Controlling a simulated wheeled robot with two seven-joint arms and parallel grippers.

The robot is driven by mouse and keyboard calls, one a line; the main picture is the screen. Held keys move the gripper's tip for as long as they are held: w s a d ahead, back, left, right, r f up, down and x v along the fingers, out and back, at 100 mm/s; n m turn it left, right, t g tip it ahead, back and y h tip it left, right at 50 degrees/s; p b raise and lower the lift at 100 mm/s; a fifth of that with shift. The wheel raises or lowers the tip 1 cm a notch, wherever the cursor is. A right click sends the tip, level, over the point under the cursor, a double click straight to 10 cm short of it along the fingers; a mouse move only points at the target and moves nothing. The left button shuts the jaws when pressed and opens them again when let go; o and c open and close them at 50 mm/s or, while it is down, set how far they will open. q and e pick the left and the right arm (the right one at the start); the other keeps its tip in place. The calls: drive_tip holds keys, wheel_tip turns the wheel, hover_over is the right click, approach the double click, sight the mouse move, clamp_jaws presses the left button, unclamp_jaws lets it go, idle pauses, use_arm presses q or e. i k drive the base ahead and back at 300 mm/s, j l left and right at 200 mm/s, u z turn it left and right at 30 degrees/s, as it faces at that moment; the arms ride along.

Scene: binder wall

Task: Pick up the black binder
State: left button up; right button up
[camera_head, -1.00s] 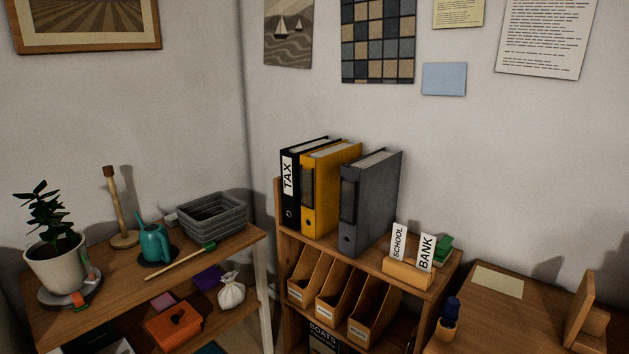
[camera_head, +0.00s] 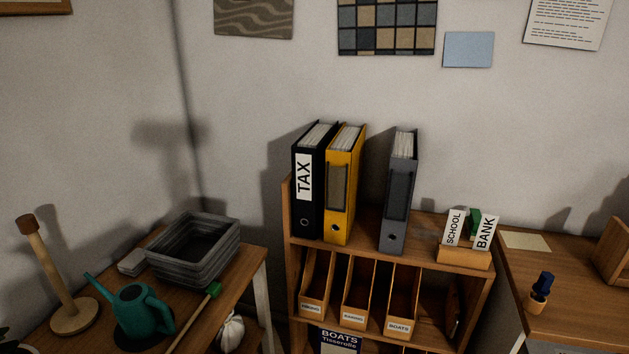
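The black binder (camera_head: 308,205) stands upright at the left end of the top of a wooden shelf unit (camera_head: 364,238). Its spine faces me, with a white TAX label and a round finger hole below. A yellow binder (camera_head: 340,195) stands close against its right side. A grey binder (camera_head: 398,200) stands apart, further right, with a gap between it and the yellow one. Neither of my grippers shows in the view.
A card holder (camera_head: 464,257) with SCHOOL and BANK cards stands right of the binders. Magazine files (camera_head: 355,308) fill the shelf below. A side table at left holds a grey crate (camera_head: 180,267) and a teal watering can (camera_head: 134,312). A desk (camera_head: 560,285) stands at right.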

sight(308, 152)
drive_tip(key=i+j, duration=0.1)
drive_tip(key=i+l+u, duration=0.25)
drive_tip(key=i, duration=0.25)
drive_tip(key=i+l+u, duration=0.25)
drive_tip(key=i, duration=0.25)
